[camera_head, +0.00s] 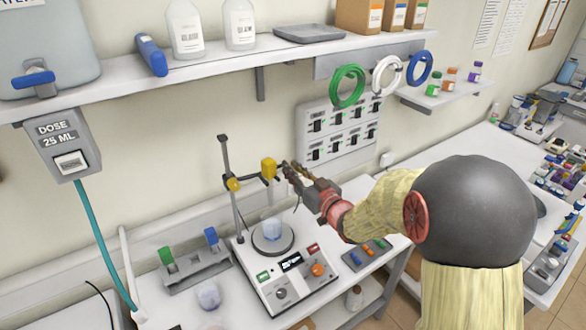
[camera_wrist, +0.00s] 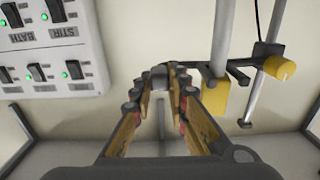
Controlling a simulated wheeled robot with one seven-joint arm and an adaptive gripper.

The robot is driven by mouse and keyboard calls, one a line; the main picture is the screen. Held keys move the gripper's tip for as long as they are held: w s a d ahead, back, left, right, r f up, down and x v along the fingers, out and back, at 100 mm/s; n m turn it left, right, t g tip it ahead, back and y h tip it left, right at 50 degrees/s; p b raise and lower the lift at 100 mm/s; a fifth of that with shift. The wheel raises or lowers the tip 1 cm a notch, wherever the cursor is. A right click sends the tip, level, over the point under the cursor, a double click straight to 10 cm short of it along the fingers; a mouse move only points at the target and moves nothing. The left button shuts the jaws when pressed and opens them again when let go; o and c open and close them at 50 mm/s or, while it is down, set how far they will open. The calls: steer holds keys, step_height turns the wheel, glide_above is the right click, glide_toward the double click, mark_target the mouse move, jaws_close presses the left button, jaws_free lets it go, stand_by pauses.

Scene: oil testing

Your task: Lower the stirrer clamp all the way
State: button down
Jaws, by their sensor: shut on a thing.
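The stirrer clamp is a dark bar with a yellow block (camera_head: 268,168) and a round yellow knob (camera_head: 233,184) at the upright stand rod (camera_head: 228,160). It sits well above the hotplate, partway up the rod. My gripper (camera_head: 288,170) is at the right end of the bar. In the wrist view my gripper (camera_wrist: 160,80) has its fingertips closed around the bar's dark end, left of the yellow block (camera_wrist: 215,97). The yellow knob (camera_wrist: 281,68) is further right. The gripped end is partly hidden by the fingers.
A beaker (camera_head: 272,228) stands on the hotplate (camera_head: 290,275) below the clamp. A switch panel (camera_head: 338,130) is on the wall behind. A shelf (camera_head: 230,62) with bottles runs above. A rack with green and blue pieces (camera_head: 193,260) is left of the hotplate.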

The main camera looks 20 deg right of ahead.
step_height(320, 180, down, 12)
steer(key=b, duration=0.8)
steer(key=shift+r, duration=0.1)
steer(key=c, duration=2.1)
jaws_free()
steer(key=o, duration=0.4)
steer(key=shift+r, duration=0.1)
steer(key=shift+s, duration=0.1)
steer(key=v, duration=1.1)
steer(key=shift+s+d, duration=0.15)
steer(key=shift+s, duration=0.2)
